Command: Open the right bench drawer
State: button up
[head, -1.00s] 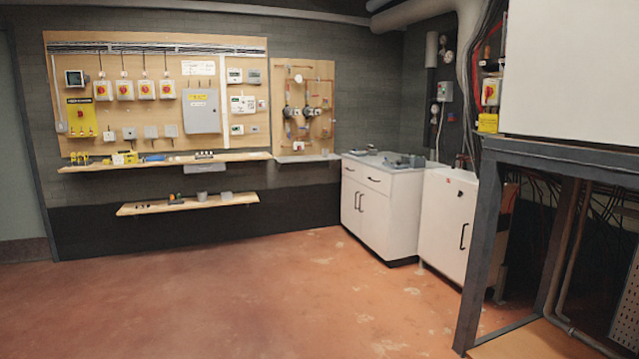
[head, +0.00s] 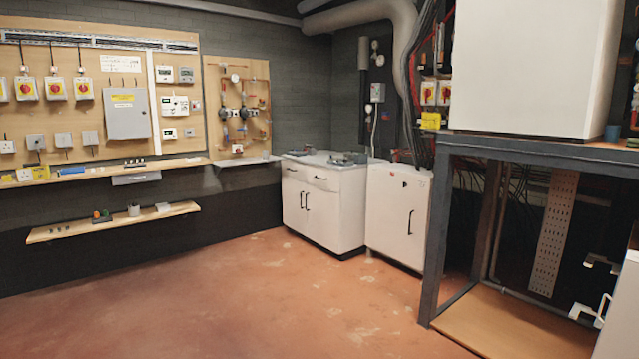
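The white bench (head: 345,215) with a grey top stands in the far corner, below and right of the pipe board. Its front has two shallow drawers side by side above two doors with dark upright handles. The right bench drawer (head: 323,184) has a small dark handle and looks shut. The left drawer (head: 291,176) also looks shut. The bench is well across the room from me. My gripper is not in view, so its state does not show.
Open red-brown floor (head: 230,290) lies before the bench. A white cabinet (head: 395,220) stands right of it. A dark metal frame (head: 440,235) carrying a large white unit (head: 530,65) stands nearer on the right. A wall shelf (head: 115,222) is at left.

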aim_at(341, 175)
jog(key=i, duration=6.3)
jog(key=i+j, duration=0.2)
jog(key=i, duration=0.3)
jog(key=i+j, duration=0.2)
jog(key=i, duration=0.25)
jog(key=z, duration=0.05)
